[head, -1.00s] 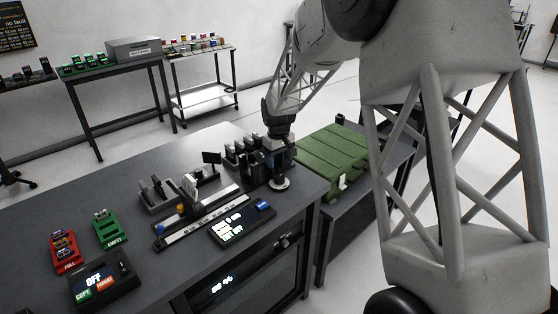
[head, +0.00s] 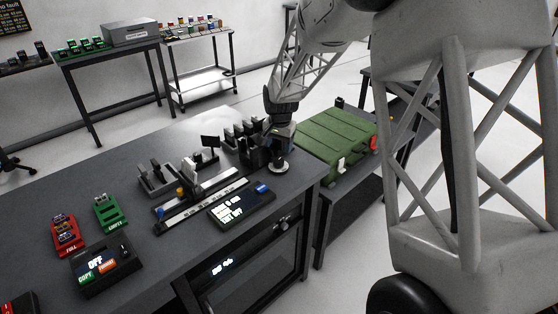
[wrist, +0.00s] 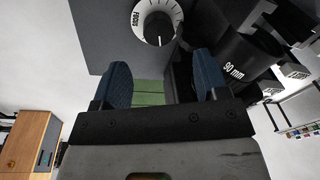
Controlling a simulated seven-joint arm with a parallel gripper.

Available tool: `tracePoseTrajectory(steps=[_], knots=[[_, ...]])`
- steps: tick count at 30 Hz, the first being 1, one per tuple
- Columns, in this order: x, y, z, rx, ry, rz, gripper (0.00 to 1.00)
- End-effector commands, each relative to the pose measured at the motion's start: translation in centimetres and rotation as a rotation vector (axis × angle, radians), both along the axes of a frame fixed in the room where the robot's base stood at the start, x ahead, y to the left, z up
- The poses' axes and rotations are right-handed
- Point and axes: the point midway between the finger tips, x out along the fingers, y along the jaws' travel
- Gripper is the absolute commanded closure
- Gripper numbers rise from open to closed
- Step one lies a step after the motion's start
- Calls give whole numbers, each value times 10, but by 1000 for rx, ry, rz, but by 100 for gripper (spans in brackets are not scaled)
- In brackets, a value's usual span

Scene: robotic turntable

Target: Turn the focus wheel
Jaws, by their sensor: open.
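The focus wheel (wrist: 158,22) is a round white dial with dark tick marks, a black centre and the word FOCUS, near the top of the wrist view. In the head view the wheel (head: 278,168) shows as a small white disc at the bench's right end. My gripper (wrist: 162,75) is open, its two blue-padded fingers apart with nothing between them. The wheel lies beyond the fingertips, apart from them in the picture. In the head view my gripper (head: 280,142) is just above the wheel; its fingers are hard to make out there.
A black cylinder marked 90 mm (wrist: 234,60) stands close to the right finger. A rail with a scale (head: 202,205) and a display panel (head: 240,206) lie left of the wheel. A green case (head: 335,140) lies to the right.

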Motion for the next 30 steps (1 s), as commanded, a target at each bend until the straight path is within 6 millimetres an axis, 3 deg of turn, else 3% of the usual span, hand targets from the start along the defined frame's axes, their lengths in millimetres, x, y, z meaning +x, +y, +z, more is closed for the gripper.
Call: tracePoseTrajectory(steps=[30], knots=[[-14, -5, -2, 325, -27, -1433, 33]])
